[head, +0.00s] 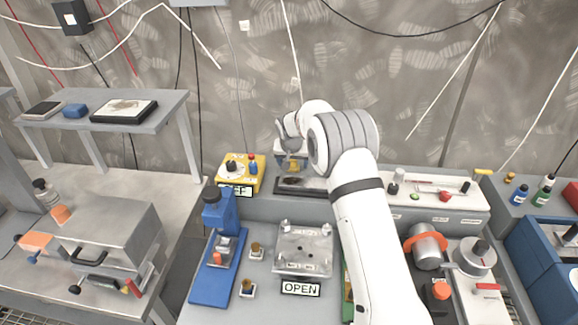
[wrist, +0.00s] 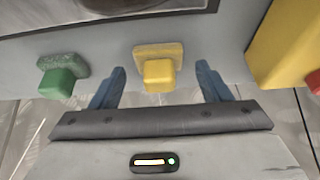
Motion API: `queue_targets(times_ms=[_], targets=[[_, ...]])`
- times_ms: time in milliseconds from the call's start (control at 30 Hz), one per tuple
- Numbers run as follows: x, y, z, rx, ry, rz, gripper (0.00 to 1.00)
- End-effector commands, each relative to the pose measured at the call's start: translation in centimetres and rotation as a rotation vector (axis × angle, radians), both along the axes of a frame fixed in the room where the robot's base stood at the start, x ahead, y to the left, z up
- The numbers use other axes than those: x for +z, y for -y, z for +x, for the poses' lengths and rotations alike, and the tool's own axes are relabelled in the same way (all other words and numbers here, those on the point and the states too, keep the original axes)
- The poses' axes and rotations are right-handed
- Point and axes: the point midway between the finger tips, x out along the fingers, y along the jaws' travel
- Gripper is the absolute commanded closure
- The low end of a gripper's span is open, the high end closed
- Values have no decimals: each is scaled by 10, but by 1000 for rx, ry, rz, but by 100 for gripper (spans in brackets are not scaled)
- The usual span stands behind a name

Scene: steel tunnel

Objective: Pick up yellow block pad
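The yellow block pad (wrist: 158,72) shows in the wrist view as a small block on a wider flat pad, at the top centre. My gripper (wrist: 160,85) is open, with one blue-grey finger to the left of the yellow block and one to the right. Visible gaps separate both fingers from the block, and nothing is held. In the head view my gripper (head: 292,152) is over the back of the bench, and a small yellow patch below it may be the block; my arm hides part of this area.
A green block pad (wrist: 60,78) is left of my left finger. A dark-framed panel (wrist: 110,8) lies beyond the blocks.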

Motion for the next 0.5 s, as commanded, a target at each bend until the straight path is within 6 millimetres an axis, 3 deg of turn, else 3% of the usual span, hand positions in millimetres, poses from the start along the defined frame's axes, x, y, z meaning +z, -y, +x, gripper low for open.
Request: queue_targets(times_ms=[500], targets=[[0, 1, 0, -1, 0, 0, 72]])
